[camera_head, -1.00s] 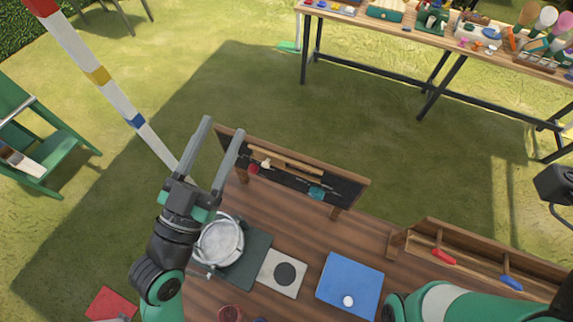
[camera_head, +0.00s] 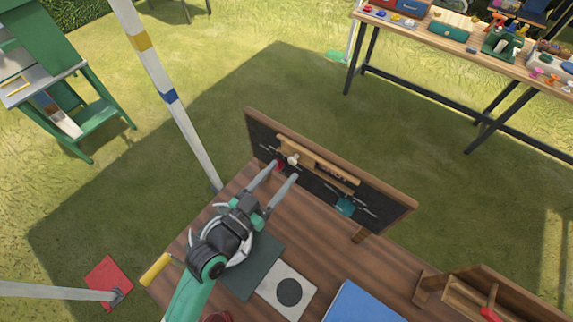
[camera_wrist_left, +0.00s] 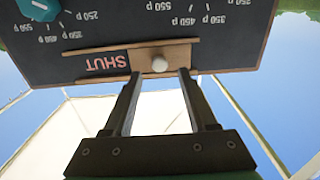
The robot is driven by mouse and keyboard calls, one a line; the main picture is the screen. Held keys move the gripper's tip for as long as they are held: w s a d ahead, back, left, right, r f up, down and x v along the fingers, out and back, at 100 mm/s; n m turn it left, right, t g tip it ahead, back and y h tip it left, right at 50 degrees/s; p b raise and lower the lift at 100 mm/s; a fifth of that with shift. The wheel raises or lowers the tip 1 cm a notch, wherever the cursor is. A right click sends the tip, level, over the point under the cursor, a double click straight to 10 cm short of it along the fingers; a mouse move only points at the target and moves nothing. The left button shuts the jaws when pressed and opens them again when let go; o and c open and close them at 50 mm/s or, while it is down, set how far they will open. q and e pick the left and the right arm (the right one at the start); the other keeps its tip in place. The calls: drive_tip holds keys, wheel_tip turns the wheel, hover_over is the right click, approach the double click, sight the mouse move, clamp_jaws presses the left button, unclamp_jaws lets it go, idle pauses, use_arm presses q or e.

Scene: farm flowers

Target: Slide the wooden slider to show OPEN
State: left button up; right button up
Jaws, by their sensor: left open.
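The wooden slider (camera_wrist_left: 179,57) is a pale block with a round whitish knob (camera_wrist_left: 160,65), set between wooden rails on a dark upright board (camera_wrist_left: 235,60). The word SHUT (camera_wrist_left: 107,63) shows in red beside the slider in the left wrist view. In the head view the knob (camera_head: 293,160) sits near the left end of the rails. My left gripper (camera_head: 283,172) is open in front of the board. In the left wrist view its fingertips (camera_wrist_left: 160,74) lie on either side of the knob; I cannot tell whether they touch it. My right gripper is out of view.
A teal dial (camera_wrist_left: 38,8) is on the same board. A wooden table (camera_head: 337,268) in front holds a grey burner plate (camera_head: 270,285) and a blue panel (camera_head: 365,305). A striped pole (camera_head: 165,90) stands at left. A cluttered bench (camera_head: 470,45) is far right.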

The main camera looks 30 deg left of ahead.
sight(291, 162)
use_arm(q)
drive_tip(key=w, duration=0.3)
drive_tip(key=shift+w+d, duration=0.1)
drive_tip(key=shift+d, duration=0.2)
clamp_jaws()
idle(1.2)
